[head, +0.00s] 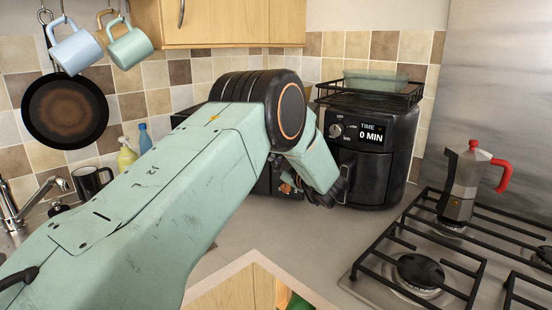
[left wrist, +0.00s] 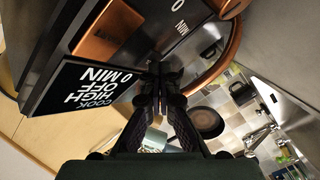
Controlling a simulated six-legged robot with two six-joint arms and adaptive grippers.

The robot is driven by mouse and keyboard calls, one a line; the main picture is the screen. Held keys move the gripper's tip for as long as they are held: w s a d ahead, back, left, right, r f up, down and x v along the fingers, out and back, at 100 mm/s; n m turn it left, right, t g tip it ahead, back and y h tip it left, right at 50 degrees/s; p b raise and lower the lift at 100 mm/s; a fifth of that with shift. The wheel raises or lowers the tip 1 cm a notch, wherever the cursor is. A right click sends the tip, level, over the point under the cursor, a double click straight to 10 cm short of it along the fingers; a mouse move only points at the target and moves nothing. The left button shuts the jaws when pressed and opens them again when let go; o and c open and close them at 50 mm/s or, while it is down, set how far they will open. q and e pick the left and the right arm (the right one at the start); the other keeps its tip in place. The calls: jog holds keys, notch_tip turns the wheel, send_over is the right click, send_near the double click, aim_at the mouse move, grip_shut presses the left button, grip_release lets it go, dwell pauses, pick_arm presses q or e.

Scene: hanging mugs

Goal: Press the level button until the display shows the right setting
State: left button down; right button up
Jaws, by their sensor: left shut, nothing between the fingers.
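I cannot make out which part is the level button. My right gripper is not in view.
A black air fryer (head: 375,175) reading "TIME 0 MIN" stands right of my gripper, with a wire basket (head: 400,92) on top. A moka pot (head: 462,185) stands on the stove (head: 365,278). Two mugs (head: 75,48) and a pan (head: 65,116) hang at left.

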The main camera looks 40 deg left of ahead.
pick_arm(q)
jog(key=shift+s+d+p, duration=0.35)
jog(key=shift+s+p, duration=0.05)
jog(key=shift+s, duration=0.35)
jog(key=s, duration=0.1)
jog(key=s+d+p, duration=0.1)
jog(key=s, duration=0.1)
jog(key=s+d+p, duration=0.1)
jog(key=shift+s, duration=0.2)
jog(key=shift+s, duration=0.1)
dwell(1.0)
